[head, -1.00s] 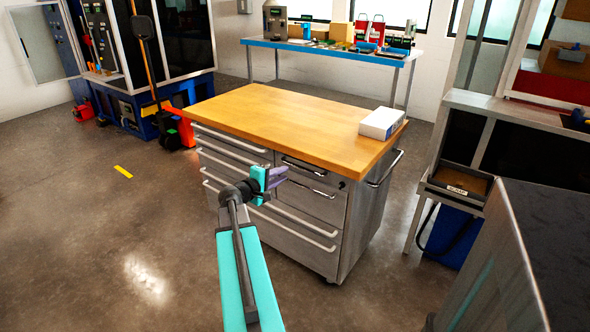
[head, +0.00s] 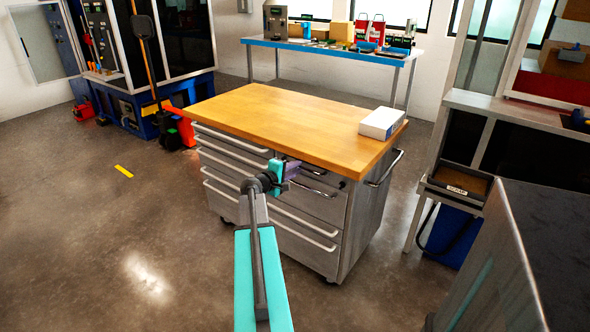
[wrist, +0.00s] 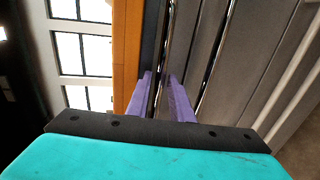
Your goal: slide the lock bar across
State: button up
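The steel drawer cabinet (head: 330,215) with a wooden top stands in the middle of the head view. I cannot single out a lock bar for sure. A thin shiny bar (wrist: 168,45) on the cabinet front lies in line with the gap between my fingers in the wrist view. My gripper (head: 292,168) is at the cabinet front, just below the wooden top, by the upper right drawer. Its two purple fingers are apart in the wrist view (wrist: 159,92). I cannot tell whether they touch the bar; part of the drawer front is hidden behind the gripper.
A white box (head: 380,123) sits on the wooden top's right corner. A side handle (head: 386,168) sticks out on the cabinet's right. A dark-topped unit (head: 520,270) is at the near right.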

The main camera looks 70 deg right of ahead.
aim_at(304, 170)
grip_shut()
jog(key=s, duration=0.1)
jog(key=s+b, duration=0.1)
jog(key=s, duration=0.1)
jog(key=shift+a, duration=0.4)
grip_release()
jog(key=shift+w, duration=0.1)
jog(key=shift+a, duration=0.1)
